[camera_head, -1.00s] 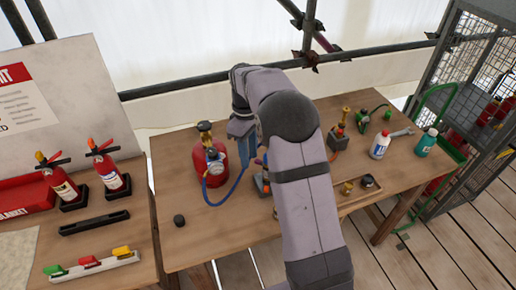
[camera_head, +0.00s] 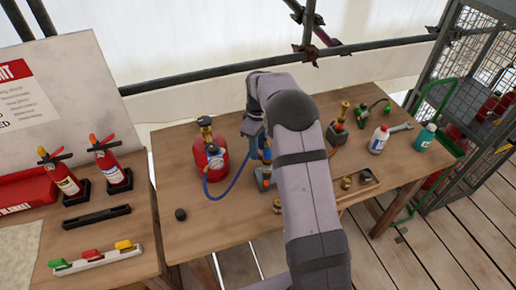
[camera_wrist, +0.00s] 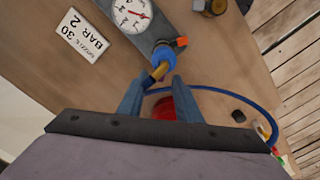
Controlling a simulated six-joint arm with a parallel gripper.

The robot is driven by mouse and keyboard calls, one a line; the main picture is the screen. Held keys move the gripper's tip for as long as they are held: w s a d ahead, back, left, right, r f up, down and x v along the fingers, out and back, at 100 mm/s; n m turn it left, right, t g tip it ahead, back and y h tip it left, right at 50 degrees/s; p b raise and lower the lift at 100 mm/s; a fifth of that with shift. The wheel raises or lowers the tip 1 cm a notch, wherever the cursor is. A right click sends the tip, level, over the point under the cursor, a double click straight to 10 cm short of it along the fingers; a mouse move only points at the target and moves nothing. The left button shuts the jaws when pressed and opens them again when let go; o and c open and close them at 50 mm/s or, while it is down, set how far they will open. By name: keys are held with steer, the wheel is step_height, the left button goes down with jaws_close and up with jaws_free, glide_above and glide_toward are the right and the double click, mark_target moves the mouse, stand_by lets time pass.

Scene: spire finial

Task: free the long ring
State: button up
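No part is marked as the long ring. A blue collar (camera_wrist: 164,56) sits around a brass pipe (camera_wrist: 157,73) on a grey block with a round gauge (camera_wrist: 130,12) in the wrist view. My gripper (camera_wrist: 156,84) has its two blue fingers apart, with the brass pipe end near and between their tips. I cannot tell whether they touch it. In the head view my gripper (camera_head: 257,150) points down beside the grey block (camera_head: 262,180), right of the red cylinder (camera_head: 210,157). My arm hides part of the block.
A blue hose (camera_head: 232,182) loops from the red cylinder toward the block. A label plate (camera_wrist: 82,36) lies beside the gauge. A brass-topped fitting (camera_head: 338,128), bottles (camera_head: 379,140) and a small tray (camera_head: 357,187) stand to the right.

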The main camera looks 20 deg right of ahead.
steer(key=shift+f, duration=0.9)
jaws_close()
